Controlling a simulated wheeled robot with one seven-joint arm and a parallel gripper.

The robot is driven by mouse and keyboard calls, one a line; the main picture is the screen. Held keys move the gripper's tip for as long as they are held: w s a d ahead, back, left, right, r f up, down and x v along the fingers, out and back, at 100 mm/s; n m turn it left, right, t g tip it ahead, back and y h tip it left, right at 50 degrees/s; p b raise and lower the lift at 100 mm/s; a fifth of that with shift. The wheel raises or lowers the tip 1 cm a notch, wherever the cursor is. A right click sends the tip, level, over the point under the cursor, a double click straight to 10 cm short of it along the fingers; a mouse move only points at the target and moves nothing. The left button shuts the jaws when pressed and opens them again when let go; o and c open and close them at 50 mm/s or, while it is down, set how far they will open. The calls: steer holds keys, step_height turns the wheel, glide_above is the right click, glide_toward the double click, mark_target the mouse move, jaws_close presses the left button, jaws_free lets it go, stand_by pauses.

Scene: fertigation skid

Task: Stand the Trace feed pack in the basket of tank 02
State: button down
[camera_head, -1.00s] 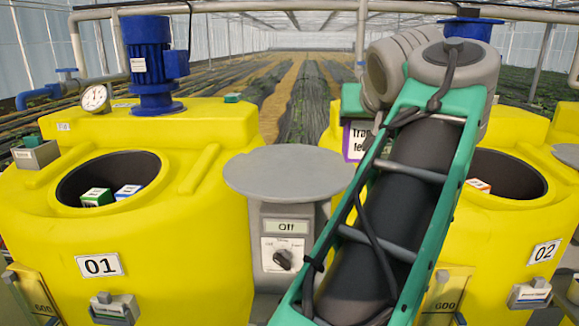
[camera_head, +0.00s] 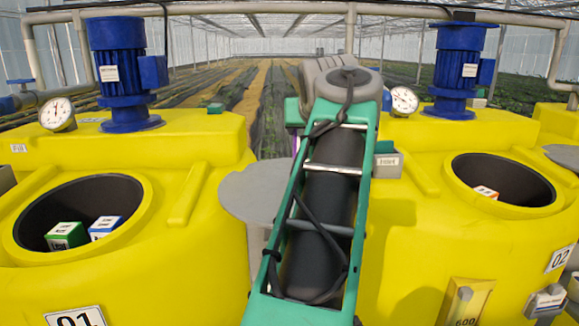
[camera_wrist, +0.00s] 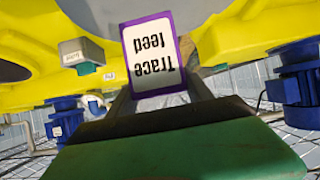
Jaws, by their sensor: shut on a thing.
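The Trace feed pack (camera_wrist: 153,55) is a white box with purple edges, its lettering upside down in the wrist view. My gripper (camera_wrist: 158,98) is shut on its lower part in that view. In the head view my arm hides the gripper and nearly all of the pack. Tank 02 (camera_head: 400,235) is the yellow tank on the right, with its number plate (camera_head: 560,258) at the right edge. Its round dark opening (camera_head: 520,180) holds an orange-and-white pack (camera_head: 486,191). The basket itself cannot be made out. My gripper is left of this opening.
Tank 01 (camera_head: 190,250) stands at left, with a green-marked pack (camera_head: 66,236) and a blue-marked pack (camera_head: 105,227) in its opening. Blue motors (camera_head: 125,70) (camera_head: 462,70) and gauges (camera_head: 57,113) (camera_head: 404,100) stand behind the openings.

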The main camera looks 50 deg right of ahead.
steer(key=w, duration=0.1)
steer(key=w+d+f, duration=0.1)
steer(key=w, duration=0.1)
steer(key=shift+d, duration=0.15)
steer(key=w+d+f, duration=0.1)
steer(key=f, duration=0.2)
steer(key=w+f+p, duration=0.1)
steer(key=f, duration=0.2)
steer(key=w+d+f+p, duration=0.1)
steer(key=w+f, duration=0.1)
steer(key=shift+d+f, duration=0.3)
steer(key=shift+f, duration=0.2)
steer(key=shift+f+b, duration=0.25)
steer(key=shift+b, duration=0.1)
steer(key=shift+c, duration=2.1)
jaws_free()
